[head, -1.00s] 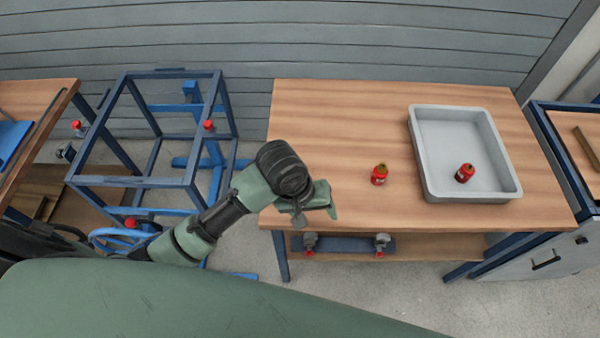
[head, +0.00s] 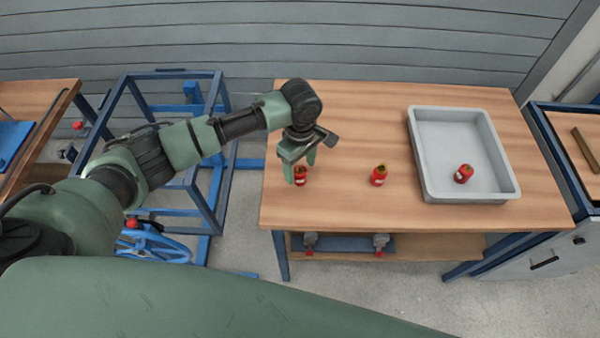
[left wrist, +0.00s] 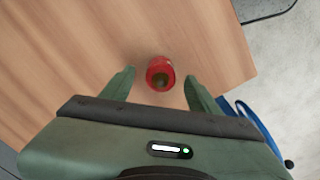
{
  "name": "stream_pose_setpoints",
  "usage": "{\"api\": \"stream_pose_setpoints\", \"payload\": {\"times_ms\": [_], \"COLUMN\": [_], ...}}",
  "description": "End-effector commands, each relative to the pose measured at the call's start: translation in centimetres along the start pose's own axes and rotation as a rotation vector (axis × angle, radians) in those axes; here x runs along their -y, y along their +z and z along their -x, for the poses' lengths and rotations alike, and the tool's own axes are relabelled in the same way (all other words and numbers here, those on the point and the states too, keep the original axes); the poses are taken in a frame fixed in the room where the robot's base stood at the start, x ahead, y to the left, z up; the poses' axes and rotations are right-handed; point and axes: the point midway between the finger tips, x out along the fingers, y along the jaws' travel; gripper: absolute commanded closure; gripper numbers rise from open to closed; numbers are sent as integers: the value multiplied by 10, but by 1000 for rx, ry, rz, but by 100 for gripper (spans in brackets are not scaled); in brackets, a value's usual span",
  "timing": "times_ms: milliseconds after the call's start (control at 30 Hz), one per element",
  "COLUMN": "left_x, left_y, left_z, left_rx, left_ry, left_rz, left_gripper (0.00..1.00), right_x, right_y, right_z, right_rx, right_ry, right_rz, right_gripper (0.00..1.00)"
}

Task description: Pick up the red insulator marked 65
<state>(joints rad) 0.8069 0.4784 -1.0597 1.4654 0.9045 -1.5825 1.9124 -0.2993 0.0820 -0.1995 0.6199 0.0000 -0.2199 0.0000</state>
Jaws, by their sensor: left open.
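A red insulator (head: 300,177) stands near the left edge of the wooden table, below my left gripper (head: 300,169). My left gripper is open, pointing down, with a finger on either side of this insulator. In the left wrist view the insulator (left wrist: 160,73) shows from above between the fingertips, with gaps on both sides. A second red insulator (head: 379,176) stands to the right on the table. A third red insulator (head: 464,174) is in the grey tray. Their markings are too small to read, so I cannot tell which is 65. My right gripper is not in view.
The grey tray (head: 427,181) takes up the right part of the table (head: 350,120). Red clamps hang at the lower shelf (head: 430,246). A blue metal frame (head: 150,180) stands left of the table. The table's back left is clear.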

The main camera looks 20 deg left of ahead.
Motion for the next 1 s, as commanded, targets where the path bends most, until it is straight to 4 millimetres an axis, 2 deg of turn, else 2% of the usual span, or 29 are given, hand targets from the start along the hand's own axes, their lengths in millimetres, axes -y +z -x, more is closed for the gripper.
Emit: {"api": "stream_pose_setpoints", "payload": {"times_ms": [33, 200, 467, 600, 667, 700, 1000], "left_x": [2, 1, 1, 1, 1, 1, 0], "left_y": [-1, 0, 0, 0, 0, 0, 0], "left_z": [-6, -26, -30, -29, -29, -29, -27], "left_rx": [-1, -1, -1, -1, -1, -1, -1], "left_ry": [-4, 0, 1, 2, 2, 2, 3], "left_rz": [1, 0, -1, -1, -1, -1, -1], "left_gripper": [39, 39, 39, 78, 95, 100, 100], "right_x": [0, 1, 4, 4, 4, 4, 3], "right_y": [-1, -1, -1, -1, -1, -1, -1], "right_z": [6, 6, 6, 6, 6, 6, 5], "right_rx": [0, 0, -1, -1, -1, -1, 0], "right_ry": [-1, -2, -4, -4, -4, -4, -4], "right_rz": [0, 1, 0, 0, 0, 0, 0], "right_gripper": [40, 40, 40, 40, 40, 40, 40]}}
